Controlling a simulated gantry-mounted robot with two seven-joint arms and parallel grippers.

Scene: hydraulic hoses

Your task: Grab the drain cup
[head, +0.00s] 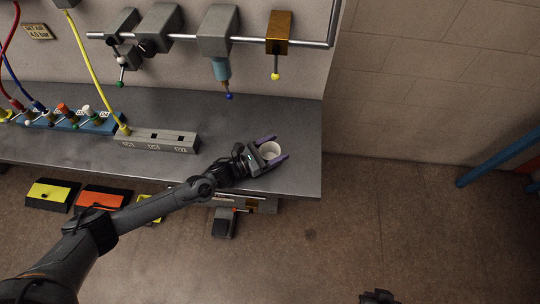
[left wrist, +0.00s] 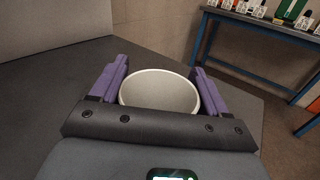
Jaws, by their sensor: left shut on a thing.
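The drain cup (head: 270,150) is a small white, round, open-topped cup at the right end of the grey workbench (head: 300,120). My left gripper (head: 274,149) reaches it from the left, with its purple fingers on either side of the cup. In the left wrist view, the cup (left wrist: 160,92) sits upright between the two purple fingers (left wrist: 158,88), and the gripper is shut on it. The cup looks empty; its lower part is hidden by the gripper body. A small dark part at the bottom edge of the head view may be my right gripper (head: 377,297).
A grey slotted block (head: 158,141) and a blue manifold with hose fittings (head: 75,122) lie left on the bench. A rail (head: 260,39) with grey and orange blocks hangs above the back. A blue-framed table (left wrist: 262,30) stands beyond the bench.

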